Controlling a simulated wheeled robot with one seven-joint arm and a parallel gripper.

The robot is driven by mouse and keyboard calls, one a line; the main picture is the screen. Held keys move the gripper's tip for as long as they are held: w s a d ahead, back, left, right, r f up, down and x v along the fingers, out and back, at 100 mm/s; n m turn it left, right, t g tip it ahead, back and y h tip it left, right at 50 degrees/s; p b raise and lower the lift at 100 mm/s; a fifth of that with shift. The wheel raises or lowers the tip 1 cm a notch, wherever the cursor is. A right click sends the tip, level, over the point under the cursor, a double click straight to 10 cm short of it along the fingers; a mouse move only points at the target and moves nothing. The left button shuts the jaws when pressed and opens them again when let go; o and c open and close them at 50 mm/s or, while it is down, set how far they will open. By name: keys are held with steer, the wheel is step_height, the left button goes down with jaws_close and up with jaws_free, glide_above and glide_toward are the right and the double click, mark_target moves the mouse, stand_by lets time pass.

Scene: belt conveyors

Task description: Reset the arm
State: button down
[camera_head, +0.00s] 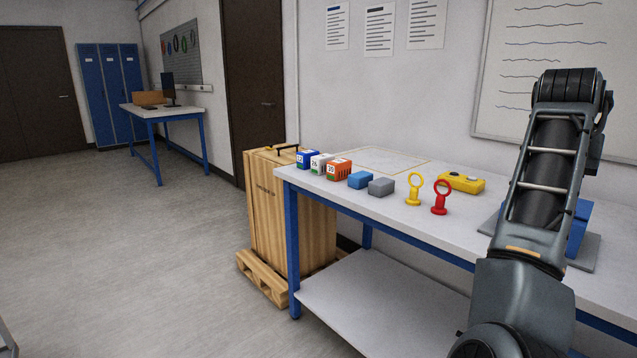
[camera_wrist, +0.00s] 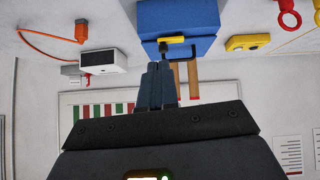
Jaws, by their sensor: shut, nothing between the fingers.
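My arm (camera_head: 548,165) rises at the right of the head view, in front of the workbench. My gripper (camera_wrist: 158,85) shows in the wrist view, its two dark fingers together with nothing between them. In that view the bench and its objects appear upside down. A blue box (camera_wrist: 178,18) lies beyond the fingertips, with a small yellow and black part (camera_wrist: 172,40) at its edge. The fingers overlap the wall area in the picture; I cannot tell their distance from the box. The gripper itself does not show clearly in the head view.
The workbench (camera_head: 330,187) holds several coloured blocks (camera_head: 339,170), a yellow ring (camera_head: 414,188), a red ring (camera_head: 440,197) and a yellow box (camera_head: 461,182). A wooden crate (camera_head: 270,215) stands at its left end. The floor (camera_head: 150,260) at left is clear.

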steer(key=s+a+f+n+t+p, duration=0.1)
steer(key=s+f+n+t, duration=0.15)
steer(key=s+f, duration=0.4)
steer(key=s+a+f+n+t+h, duration=0.1)
steer(key=s+a+f+n, duration=0.15)
steer(key=f, duration=0.65)
steer(key=s+a+f+n+t+p, duration=0.1)
steer(key=s+f+n+t, duration=0.15)
steer(key=s+f, duration=0.35)
steer(key=s+a+f+n+t+y+p, duration=0.1)
steer(key=s+a+f+n+y, duration=0.15)
steer(key=s+a, duration=0.7)
steer(key=s+a+f+n+t+y, duration=0.25)
steer(key=s+a+y, duration=0.2)
steer(key=s, duration=0.95)
steer(key=s+a+r+m, duration=0.1)
steer(key=s+a+r, duration=0.2)
steer(key=s, duration=0.4)
steer(key=s+a+r+m+y+p, duration=0.1)
steer(key=s+a+r, duration=0.3)
steer(key=s, duration=0.3)
steer(key=shift+a+r+m, duration=0.25)
steer(key=shift+r+m, duration=0.1)
steer(key=shift+r, duration=0.35)
steer(key=shift+w, duration=0.1)
